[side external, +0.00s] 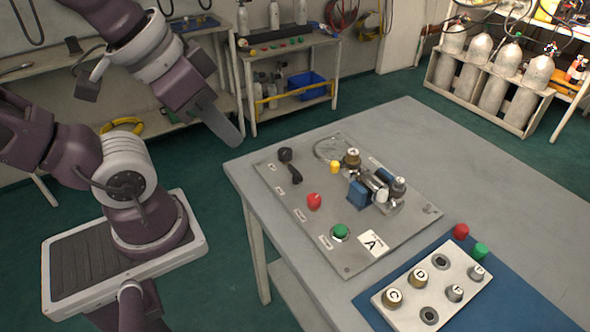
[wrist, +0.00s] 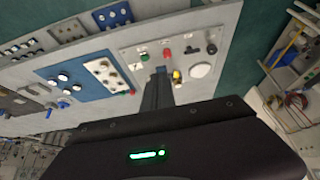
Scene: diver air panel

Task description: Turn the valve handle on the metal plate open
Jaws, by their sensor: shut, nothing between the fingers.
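The metal plate (side external: 272,163) lies on the grey table. It also shows in the wrist view (wrist: 129,52). Toward its right side is a chrome valve body (side external: 374,185) with a blue block-like part (side external: 357,195) and brass and grey knobs. A black lever (side external: 295,174) and a black round knob (side external: 285,154) sit near its left edge. I cannot tell for certain which part is the valve handle. My gripper (side external: 228,131) is shut and empty, in the air left of the plate and touching nothing. Its fingers also show in the wrist view (wrist: 158,92), hiding part of the plate.
The plate also carries a red knob (side external: 314,201), a green button (side external: 340,232), a yellow knob (side external: 335,167) and a round gauge (side external: 328,148). A second panel (side external: 408,313) with lettered knobs lies on a blue mat (side external: 515,311). The table's far right area (side external: 470,150) is clear.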

